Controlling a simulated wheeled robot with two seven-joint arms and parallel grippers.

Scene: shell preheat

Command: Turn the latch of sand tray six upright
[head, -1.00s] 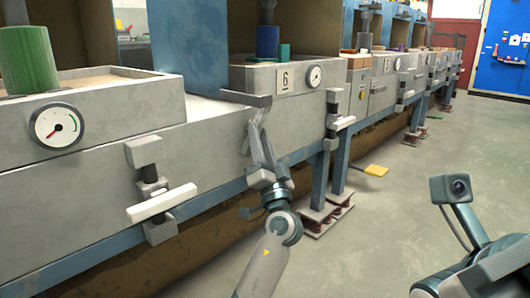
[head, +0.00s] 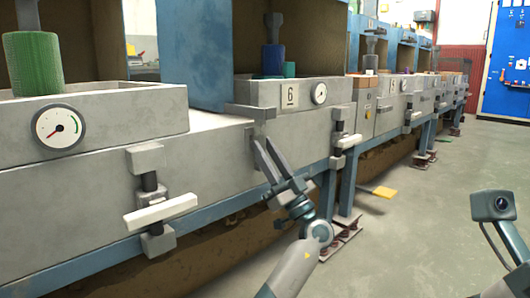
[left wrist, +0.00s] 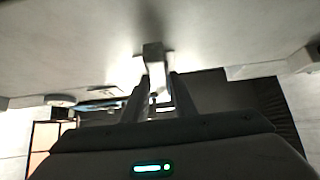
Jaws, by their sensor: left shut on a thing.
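Sand tray six is the grey tray (head: 305,92) with the number plate 6 and a dial, in the middle of the head view. Its latch (head: 257,131) sits on the front under the tray's left corner block, mostly hidden by my gripper. My left gripper (head: 265,147) reaches up to it from below right, shut on the latch handle.
A green cylinder (head: 33,62) stands on the left tray. A yellow pedal (head: 385,192) sticks out low at right. The floor at right is clear.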

